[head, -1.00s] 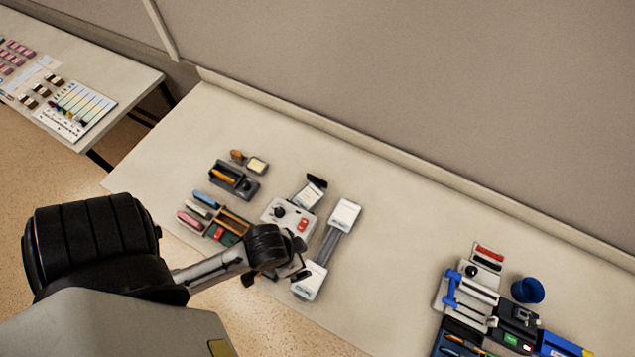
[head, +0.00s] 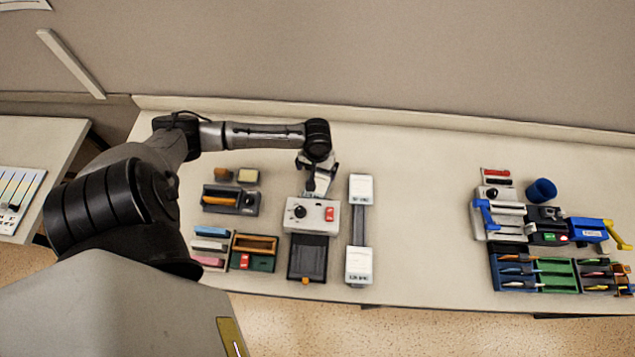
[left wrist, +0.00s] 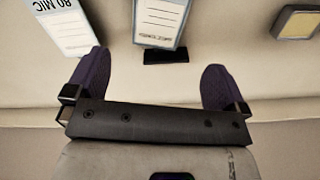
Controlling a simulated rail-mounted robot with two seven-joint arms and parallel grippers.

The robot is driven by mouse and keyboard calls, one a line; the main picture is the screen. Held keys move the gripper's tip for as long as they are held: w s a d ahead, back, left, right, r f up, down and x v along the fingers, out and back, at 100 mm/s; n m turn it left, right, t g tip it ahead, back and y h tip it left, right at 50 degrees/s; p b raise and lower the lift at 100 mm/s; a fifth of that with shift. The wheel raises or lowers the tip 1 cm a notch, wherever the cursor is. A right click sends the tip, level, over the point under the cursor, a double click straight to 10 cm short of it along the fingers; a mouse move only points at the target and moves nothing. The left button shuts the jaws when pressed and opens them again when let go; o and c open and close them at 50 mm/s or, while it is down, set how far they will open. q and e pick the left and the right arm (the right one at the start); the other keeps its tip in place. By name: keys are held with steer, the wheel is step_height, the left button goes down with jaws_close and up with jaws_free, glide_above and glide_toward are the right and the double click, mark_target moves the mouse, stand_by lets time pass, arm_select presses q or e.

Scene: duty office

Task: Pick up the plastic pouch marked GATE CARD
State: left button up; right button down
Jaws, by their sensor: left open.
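A white, upright-looking card or pouch (left wrist: 160,18) with a small line of print, too small to read surely, shows at the top middle of the left wrist view. A dark base (left wrist: 166,56) is at its near end. In the head view the pouch (head: 322,181) is partly hidden below my left gripper (head: 313,168), behind the grey machine with a red switch (head: 312,213). My left gripper (left wrist: 154,62) is open and empty, its purple fingers on either side of the base, apart from the pouch. My right gripper is not in view.
A white block marked 80 MIC (left wrist: 62,22) is close to one finger; two white blocks (head: 361,188) joined by a grey strip stand right of the machine.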

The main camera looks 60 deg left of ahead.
mark_target(317, 183)
arm_select(q)
steer(key=shift+f, duration=5.3)
steer(key=c, duration=0.8)
steer(key=shift+r, duration=0.2)
